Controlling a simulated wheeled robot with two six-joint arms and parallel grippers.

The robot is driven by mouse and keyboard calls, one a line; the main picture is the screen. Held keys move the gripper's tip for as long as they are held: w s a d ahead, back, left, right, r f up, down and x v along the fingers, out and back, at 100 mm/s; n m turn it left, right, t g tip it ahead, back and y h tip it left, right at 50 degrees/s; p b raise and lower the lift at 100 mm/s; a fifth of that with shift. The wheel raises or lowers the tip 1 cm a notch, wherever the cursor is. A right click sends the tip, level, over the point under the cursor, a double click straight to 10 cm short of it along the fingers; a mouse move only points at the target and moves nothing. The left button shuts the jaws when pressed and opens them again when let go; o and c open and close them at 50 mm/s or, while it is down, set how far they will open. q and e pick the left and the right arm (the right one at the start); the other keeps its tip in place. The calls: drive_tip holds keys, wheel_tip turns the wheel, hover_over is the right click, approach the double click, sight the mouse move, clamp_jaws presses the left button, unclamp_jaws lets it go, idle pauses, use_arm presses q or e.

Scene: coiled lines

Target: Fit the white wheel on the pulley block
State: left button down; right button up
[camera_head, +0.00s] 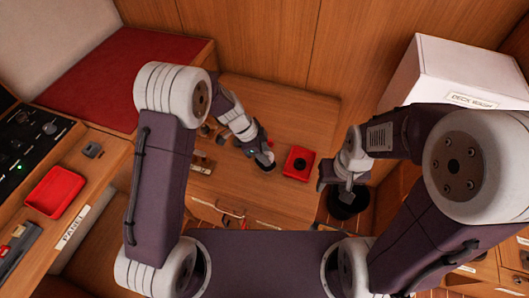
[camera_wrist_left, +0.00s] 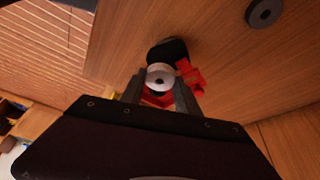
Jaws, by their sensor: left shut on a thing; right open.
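My left gripper (camera_wrist_left: 159,92) is shut on the white wheel (camera_wrist_left: 160,75), a pale disc with a dark centre hole. Just beyond the wheel in the left wrist view is a red part (camera_wrist_left: 191,76) with a black rounded part (camera_wrist_left: 168,50). It looks like the pulley block, partly hidden by the wheel and fingers. I cannot tell whether wheel and block touch. In the head view my left gripper (camera_head: 264,160) is low over the wooden worktop, hiding the wheel. My right gripper (camera_head: 345,188) is open and empty, above a black bin.
A red square piece (camera_head: 290,170) with a black round in it lies right of my left gripper. A dark grey ring (camera_wrist_left: 265,12) lies on the wood. The black bin (camera_head: 348,208) stands at right. A red tray (camera_head: 55,192) is at far left, a white box (camera_head: 455,75) at back right.

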drive_tip(key=shift+f, duration=0.3)
drive_tip(key=shift+f+b, duration=0.25)
drive_tip(key=shift+b, duration=0.1)
drive_tip(key=shift+f, duration=0.1)
idle(0.3)
drive_tip(key=shift+f+b, duration=0.3)
drive_tip(key=shift+b, duration=0.1)
drive_tip(key=shift+f, duration=0.15)
drive_tip(key=shift+f+b, duration=0.3)
drive_tip(key=shift+b, duration=0.1)
drive_tip(key=shift+f, duration=0.2)
idle(0.4)
drive_tip(key=shift+f+b, duration=0.25)
drive_tip(key=shift+b, duration=0.2)
drive_tip(key=shift+f, duration=0.1)
